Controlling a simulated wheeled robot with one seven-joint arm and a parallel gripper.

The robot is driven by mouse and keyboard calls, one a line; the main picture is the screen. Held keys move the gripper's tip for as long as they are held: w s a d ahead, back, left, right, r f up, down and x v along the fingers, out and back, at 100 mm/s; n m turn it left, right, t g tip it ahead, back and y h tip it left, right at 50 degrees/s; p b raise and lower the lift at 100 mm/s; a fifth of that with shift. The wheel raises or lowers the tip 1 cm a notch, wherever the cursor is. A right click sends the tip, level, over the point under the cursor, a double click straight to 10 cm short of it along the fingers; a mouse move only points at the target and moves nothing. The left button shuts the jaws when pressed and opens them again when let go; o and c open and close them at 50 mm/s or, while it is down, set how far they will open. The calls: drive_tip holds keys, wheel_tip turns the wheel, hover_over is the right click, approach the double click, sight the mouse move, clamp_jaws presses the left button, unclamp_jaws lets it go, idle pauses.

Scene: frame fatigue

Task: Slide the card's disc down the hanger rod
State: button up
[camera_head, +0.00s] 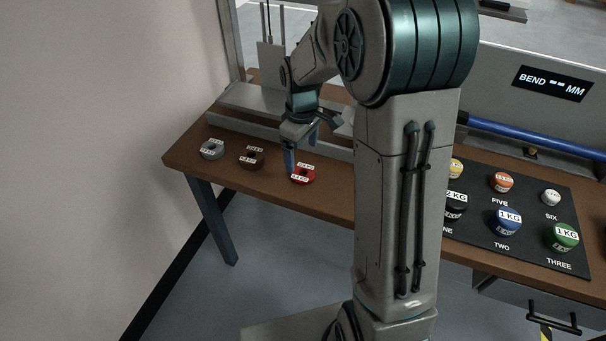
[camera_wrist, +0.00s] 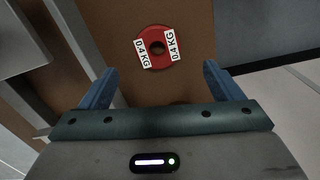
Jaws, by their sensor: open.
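A red slotted disc (camera_head: 310,176) marked 0.4 KG lies flat on the brown bench. It also shows in the wrist view (camera_wrist: 158,63), with a hole in its middle. My gripper (camera_head: 301,148) is open and empty above the bench, close to the red disc. In the wrist view its two blue fingers stand wide apart, with the disc beyond their tips. A brown disc (camera_head: 252,160) and a grey disc (camera_head: 212,151) lie to the left; their labels are too small to read surely. A thin upright rod (camera_head: 268,18) shows at the back left. I cannot make out the card.
A black mat (camera_head: 516,248) on the right holds several coloured weights. A blue bar (camera_head: 535,136) runs behind it, below a display (camera_head: 552,83) reading BEND -- MM. A grey metal base (camera_head: 262,122) lies behind the discs. My arm hides the bench's middle.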

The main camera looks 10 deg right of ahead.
sight(303, 176)
drive_tip(key=shift+w+d+f, duration=0.1)
drive_tip(key=shift+d+f, duration=0.05)
drive_tip(key=shift+f, duration=3.35)
drive_tip(key=c, duration=1.3)
drive_tip(key=shift+r, duration=0.15)
drive_tip(key=shift+c, duration=0.2)
drive_tip(key=shift+r, duration=0.25)
drive_tip(key=r, duration=0.4)
drive_tip(key=shift+s+d, duration=0.25)
drive_tip(key=s+d+r, duration=0.5)
drive_tip(key=s+r, duration=0.1)
drive_tip(key=s, duration=0.3)
drive_tip(key=shift+s+d, duration=0.2)
drive_tip(key=shift+d, duration=0.2)
drive_tip(key=shift+r, duration=0.1)
